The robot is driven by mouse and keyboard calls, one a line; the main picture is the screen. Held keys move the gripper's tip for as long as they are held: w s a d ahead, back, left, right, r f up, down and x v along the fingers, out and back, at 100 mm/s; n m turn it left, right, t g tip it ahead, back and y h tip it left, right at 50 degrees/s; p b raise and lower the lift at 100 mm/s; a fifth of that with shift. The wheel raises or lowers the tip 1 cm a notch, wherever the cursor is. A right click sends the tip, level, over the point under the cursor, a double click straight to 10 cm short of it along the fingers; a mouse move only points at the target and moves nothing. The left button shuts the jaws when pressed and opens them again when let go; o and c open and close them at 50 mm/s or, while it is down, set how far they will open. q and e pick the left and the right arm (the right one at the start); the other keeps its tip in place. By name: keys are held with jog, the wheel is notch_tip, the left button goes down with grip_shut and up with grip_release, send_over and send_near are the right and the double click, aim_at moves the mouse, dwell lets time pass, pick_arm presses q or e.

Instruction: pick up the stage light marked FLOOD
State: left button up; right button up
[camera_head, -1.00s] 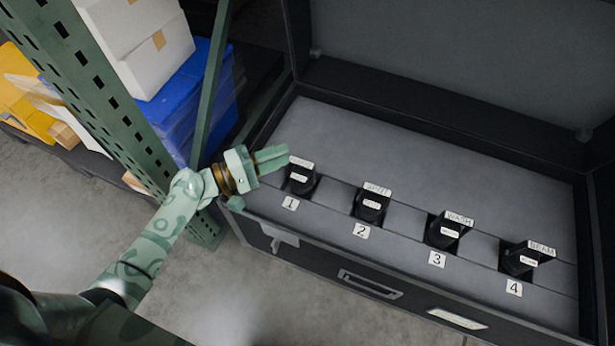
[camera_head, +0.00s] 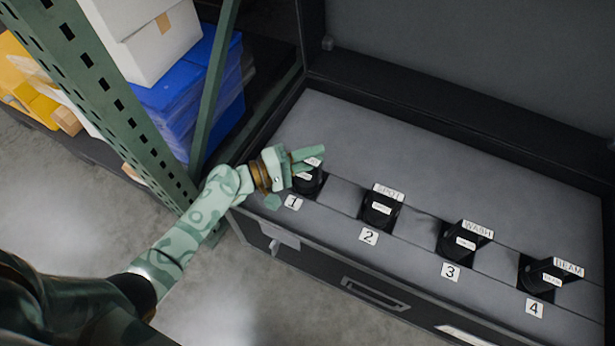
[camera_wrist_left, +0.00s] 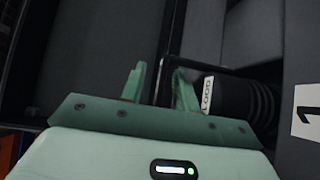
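The stage light in slot 1 (camera_head: 308,184) is a black cylinder with a white label on top, too small to read in the head view. In the left wrist view the light (camera_wrist_left: 238,98) lies right of the fingers, its label (camera_wrist_left: 208,94) showing "LOOD" with the left end hidden by a finger. My left gripper (camera_head: 305,160) is at the top of this light. In the wrist view its two fingers (camera_wrist_left: 160,85) stand apart, with no light body between them; contact cannot be told. My right gripper is not in view.
Lights marked SPOT (camera_head: 380,209), WASH (camera_head: 460,240) and BEAM (camera_head: 545,275) stand in slots 2, 3 and 4 of the grey-lined case (camera_head: 400,150). Its lid (camera_head: 470,50) is raised behind. A green rack upright (camera_head: 110,95) stands close to my left arm.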

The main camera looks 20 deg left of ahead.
pick_arm(q)
jog(key=shift+w+d, duration=0.2)
jog(key=shift+w, duration=0.1)
grip_shut()
dwell(1.2)
